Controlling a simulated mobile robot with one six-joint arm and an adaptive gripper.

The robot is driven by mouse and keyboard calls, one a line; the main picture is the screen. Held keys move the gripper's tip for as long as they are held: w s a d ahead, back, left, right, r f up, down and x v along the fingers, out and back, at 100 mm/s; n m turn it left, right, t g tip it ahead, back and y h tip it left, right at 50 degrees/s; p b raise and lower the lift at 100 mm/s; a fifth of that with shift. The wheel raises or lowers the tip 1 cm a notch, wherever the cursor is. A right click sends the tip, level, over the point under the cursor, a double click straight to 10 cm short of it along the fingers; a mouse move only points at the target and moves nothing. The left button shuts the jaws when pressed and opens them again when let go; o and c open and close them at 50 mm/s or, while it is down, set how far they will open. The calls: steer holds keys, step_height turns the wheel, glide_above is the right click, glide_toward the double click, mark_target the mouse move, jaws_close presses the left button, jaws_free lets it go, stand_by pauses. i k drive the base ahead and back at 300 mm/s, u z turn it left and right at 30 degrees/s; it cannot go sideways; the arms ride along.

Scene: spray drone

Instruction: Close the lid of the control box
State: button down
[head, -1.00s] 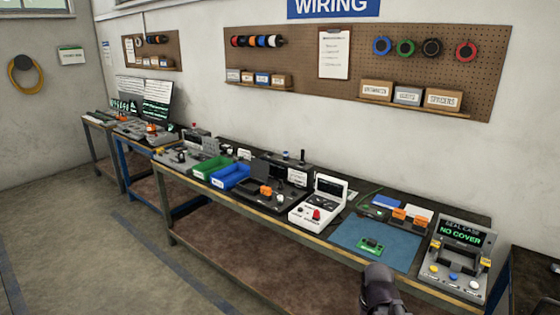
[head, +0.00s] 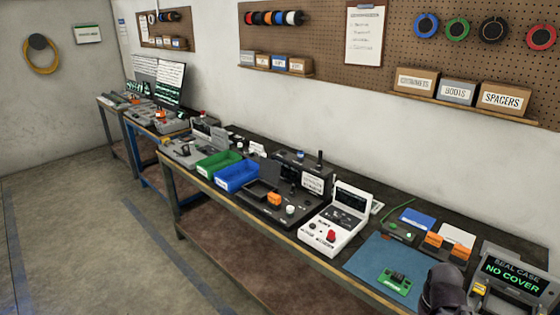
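A white box (head: 318,238) with a red knob and dark dials stands on the bench at centre right. Its back panel or lid (head: 352,198) is raised and carries a dark screen. It looks like the control box, but no label confirms this. A dark rounded end of my arm, seemingly my gripper (head: 445,288), shows at the lower right edge, in front of the blue mat and well apart from the white box. Its fingers cannot be made out.
A blue mat (head: 365,263) holds a green circuit board (head: 397,281). A grey device (head: 512,282) reading "NO COVER" stands at the right. Green (head: 218,164) and blue bins (head: 237,177) sit left of a black station (head: 275,203). The floor in front is clear.

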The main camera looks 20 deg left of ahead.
mark_target(268, 170)
steer(key=u, duration=0.5)
steer(key=i, duration=0.85)
steer(key=u, duration=0.55)
